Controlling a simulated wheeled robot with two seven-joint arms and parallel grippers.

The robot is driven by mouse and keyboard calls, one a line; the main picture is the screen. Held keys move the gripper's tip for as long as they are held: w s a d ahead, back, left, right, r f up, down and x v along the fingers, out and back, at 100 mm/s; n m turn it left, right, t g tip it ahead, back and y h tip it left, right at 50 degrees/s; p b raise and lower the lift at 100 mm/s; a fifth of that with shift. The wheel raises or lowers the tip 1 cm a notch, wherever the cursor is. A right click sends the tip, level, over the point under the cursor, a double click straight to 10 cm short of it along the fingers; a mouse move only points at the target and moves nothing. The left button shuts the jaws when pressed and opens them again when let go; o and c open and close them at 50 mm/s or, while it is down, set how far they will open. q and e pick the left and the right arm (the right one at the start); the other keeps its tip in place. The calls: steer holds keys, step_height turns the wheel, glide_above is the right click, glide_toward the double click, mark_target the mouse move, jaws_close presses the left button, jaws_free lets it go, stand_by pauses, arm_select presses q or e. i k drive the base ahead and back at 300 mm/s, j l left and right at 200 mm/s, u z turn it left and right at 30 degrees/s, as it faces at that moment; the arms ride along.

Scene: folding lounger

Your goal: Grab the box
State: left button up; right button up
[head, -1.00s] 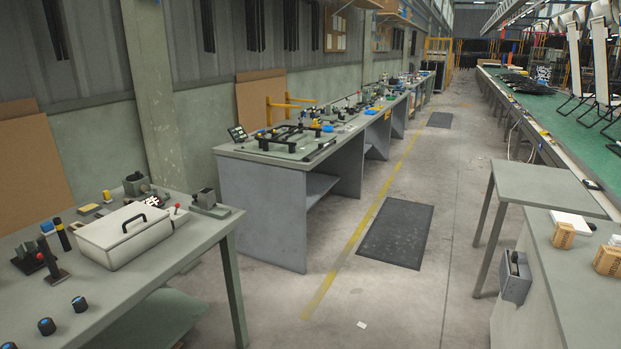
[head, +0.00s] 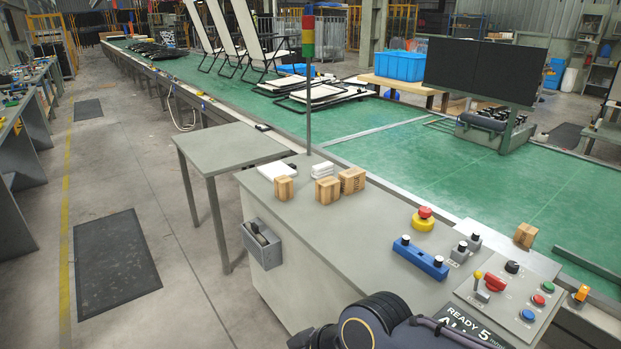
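Several small brown boxes are in the head view. One box (head: 284,189) stands alone on the grey counter, left of two others. A second box (head: 328,190) and a third box (head: 352,180) stand close together to its right. Another brown box (head: 525,235) is farther right, near the edge of the green conveyor. No gripper is touching any of them. Part of my arm shows at the bottom edge, but neither gripper's fingers are visible.
The counter (head: 300,225) also carries a red-topped yellow button (head: 423,218), a blue block with knobs (head: 420,258) and a control panel (head: 508,291). A signal-light pole (head: 308,90) rises behind the boxes. A small grey table (head: 230,145) stands to the left, with open floor beyond.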

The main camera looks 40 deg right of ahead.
mark_target(282, 184)
steer(key=i+z, duration=0.3)
steer(key=i, duration=1.15)
steer(key=i+z, duration=0.4)
steer(key=i+j+z, duration=0.25)
steer(key=i+z, duration=0.5)
steer(key=i+j+z, duration=0.2)
steer(key=i+z, duration=0.2)
steer(key=i+j+z, duration=0.35)
steer(key=k+l, duration=0.1)
